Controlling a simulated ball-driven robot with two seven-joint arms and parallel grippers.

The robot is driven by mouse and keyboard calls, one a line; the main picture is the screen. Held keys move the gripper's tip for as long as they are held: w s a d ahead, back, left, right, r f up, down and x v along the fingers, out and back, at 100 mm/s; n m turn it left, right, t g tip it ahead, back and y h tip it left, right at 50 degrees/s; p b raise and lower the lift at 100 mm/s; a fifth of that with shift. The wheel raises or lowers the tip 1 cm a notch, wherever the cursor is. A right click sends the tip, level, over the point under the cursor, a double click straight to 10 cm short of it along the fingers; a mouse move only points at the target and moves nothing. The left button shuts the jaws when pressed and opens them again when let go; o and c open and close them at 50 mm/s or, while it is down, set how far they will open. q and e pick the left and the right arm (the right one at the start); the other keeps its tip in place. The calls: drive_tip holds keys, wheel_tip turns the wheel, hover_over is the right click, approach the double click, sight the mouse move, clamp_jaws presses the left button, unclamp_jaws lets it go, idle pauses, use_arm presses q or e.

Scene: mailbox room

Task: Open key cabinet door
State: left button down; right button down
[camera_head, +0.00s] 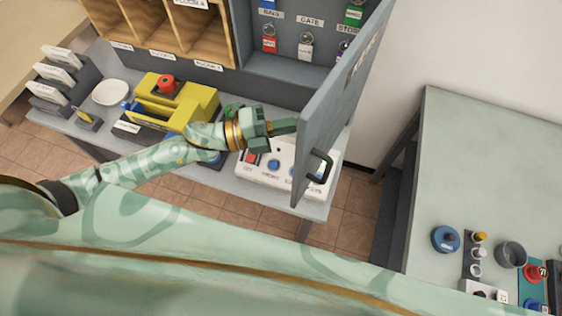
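The grey key cabinet (288,68) stands at the top centre with its inside in view. Its door (342,98) is swung well open toward me, seen nearly edge-on. The black door handle (322,166) is on the door's outer face, near its lower free edge. Keys with red, white, green and blue tags hang inside above printed labels. My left gripper (280,130) is on the inner side of the door, its tip at or very near the door panel. It holds nothing that I can see; its finger gap is unclear. My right gripper is not in view.
Below the cabinet, a white button panel (262,174) sits on the grey desk (225,181). A yellow device (176,104), a white bowl (111,92) and wooden pigeonholes (172,30) are to the left. A second table (490,160) with small items stands right.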

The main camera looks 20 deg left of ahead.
use_arm(q)
drive_tip(key=s+a+f+m+g, duration=0.1)
drive_tip(key=s+a+m+g, duration=0.25)
drive_tip(key=a+g, duration=0.3)
drive_tip(key=s+a+m+g, duration=0.2)
drive_tip(key=a+m+g, duration=0.2)
drive_tip(key=a+g, duration=0.25)
drive_tip(key=p+x, duration=0.6)
drive_tip(key=x, duration=0.7)
drive_tip(key=shift+d+t, duration=0.25)
drive_tip(key=shift+t, duration=0.05)
drive_tip(key=shift+s, duration=0.1)
drive_tip(key=shift+r, duration=0.1)
